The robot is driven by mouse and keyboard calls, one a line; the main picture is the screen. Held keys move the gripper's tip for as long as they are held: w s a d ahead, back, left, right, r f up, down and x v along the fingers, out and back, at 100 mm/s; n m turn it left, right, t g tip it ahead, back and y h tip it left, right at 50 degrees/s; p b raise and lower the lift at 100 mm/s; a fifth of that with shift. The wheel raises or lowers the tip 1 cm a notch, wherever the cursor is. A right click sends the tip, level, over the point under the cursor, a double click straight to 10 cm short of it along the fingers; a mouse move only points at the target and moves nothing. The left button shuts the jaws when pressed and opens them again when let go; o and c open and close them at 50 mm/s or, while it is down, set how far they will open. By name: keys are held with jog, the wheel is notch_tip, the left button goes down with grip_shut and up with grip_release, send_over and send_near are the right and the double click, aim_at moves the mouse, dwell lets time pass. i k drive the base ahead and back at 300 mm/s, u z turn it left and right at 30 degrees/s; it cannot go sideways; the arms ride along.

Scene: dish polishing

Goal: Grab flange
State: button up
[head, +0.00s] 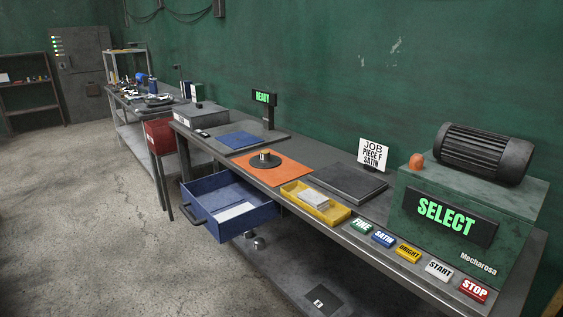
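The flange (265,161) is a dark round disc with a short, lighter hub standing up at its centre. It lies flat on an orange mat (285,174) near the middle of the workbench. Nothing touches it from above. My gripper is not in the head view, so its place relative to the flange does not show.
A blue mat (238,140) lies left of the flange, a black pad (347,182) right. A yellow tray (326,212) holds a pale block. A blue drawer (229,207) stands open below the bench. A machine (470,190) reads SELECT; a card (373,153) says JOB PIECE F SATIN.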

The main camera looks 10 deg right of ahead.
aim_at(265, 160)
jog(key=u, duration=0.15)
jog(key=i, duration=0.95)
jog(key=u, duration=0.1)
jog(key=k, duration=0.55)
jog(key=z, duration=1.3)
